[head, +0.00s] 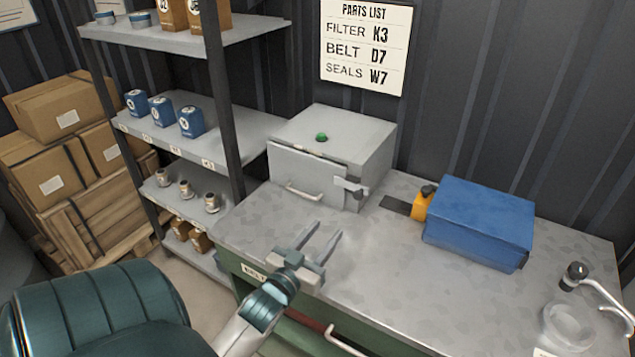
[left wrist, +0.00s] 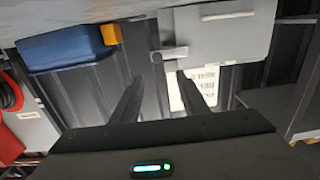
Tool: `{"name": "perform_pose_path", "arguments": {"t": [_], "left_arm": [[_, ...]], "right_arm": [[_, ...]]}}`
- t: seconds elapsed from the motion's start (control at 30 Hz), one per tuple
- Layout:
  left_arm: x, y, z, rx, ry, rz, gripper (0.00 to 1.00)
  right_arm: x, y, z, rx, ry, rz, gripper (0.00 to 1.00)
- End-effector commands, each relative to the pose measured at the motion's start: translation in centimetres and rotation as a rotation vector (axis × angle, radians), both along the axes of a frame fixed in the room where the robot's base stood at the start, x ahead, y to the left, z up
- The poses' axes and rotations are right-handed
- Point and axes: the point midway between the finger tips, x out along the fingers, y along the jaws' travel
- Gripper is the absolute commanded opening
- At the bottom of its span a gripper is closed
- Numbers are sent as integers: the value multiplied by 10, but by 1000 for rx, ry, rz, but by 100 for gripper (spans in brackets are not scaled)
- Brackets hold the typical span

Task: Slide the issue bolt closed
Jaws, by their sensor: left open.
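The issue bolt (head: 352,188) is a small grey bar with a knob at the right edge of the front door of a grey metal box (head: 355,140). I cannot tell from here how far it is slid. It also shows in the left wrist view (left wrist: 170,54), beside the door panel (left wrist: 225,35). My left gripper (head: 327,228) is open and empty above the bench, in front of the box and below the bolt in the picture. Its fingers point toward the box and are apart from the bolt. My right gripper is not in view.
The bench top (head: 375,270) is clear in front of the box. A blue box (head: 478,222) with a yellow part (head: 421,206) stands to the right. A door handle (head: 304,192) sticks out left of the bolt. Shelves (head: 205,145) stand on the left.

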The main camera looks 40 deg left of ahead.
Motion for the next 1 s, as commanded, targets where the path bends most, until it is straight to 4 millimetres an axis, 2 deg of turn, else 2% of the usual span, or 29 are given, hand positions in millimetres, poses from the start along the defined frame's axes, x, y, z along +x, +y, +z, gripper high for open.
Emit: {"name": "perform_pose_path", "arguments": {"t": [0.1, 0.3, 1.0], "left_arm": [[-14, -3, -2, -1, 1, 0, 41], [-23, -5, 0, -1, 0, 0, 41], [-23, -5, 0, 0, 0, 0, 41]], "right_arm": [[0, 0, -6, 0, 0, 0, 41], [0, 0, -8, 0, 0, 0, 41], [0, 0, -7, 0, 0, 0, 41]]}}
